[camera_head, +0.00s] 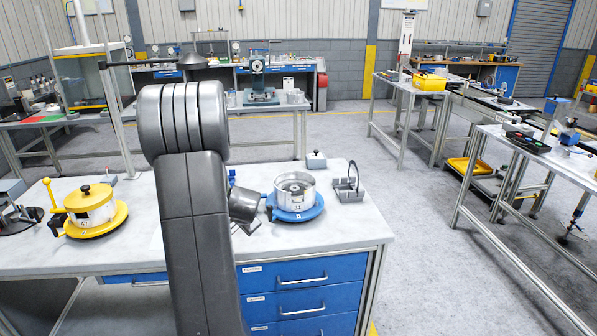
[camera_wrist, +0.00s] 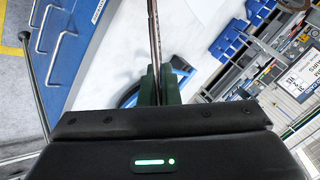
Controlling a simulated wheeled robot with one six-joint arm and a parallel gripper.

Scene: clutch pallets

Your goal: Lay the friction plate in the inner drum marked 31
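A silver inner drum (camera_head: 295,198) sits on a round blue pallet (camera_head: 292,215) on the workbench, right of my arm. Its front mark looks like 31, and it is open at the top. In the wrist view my gripper (camera_wrist: 160,85) has its dark green fingers close together on a thin brown plate seen edge-on, apparently the friction plate (camera_wrist: 154,35). A blue curved rim (camera_wrist: 130,97), likely the pallet, shows partly behind the fingers. In the head view my arm hides the fingers and the plate.
A yellow pallet with a lidded drum (camera_head: 90,208) stands at the left of the workbench (camera_head: 345,228). A grey wire-handled rack (camera_head: 347,187) and a small grey box (camera_head: 316,160) stand right of and behind the blue pallet. The bench's front right is clear.

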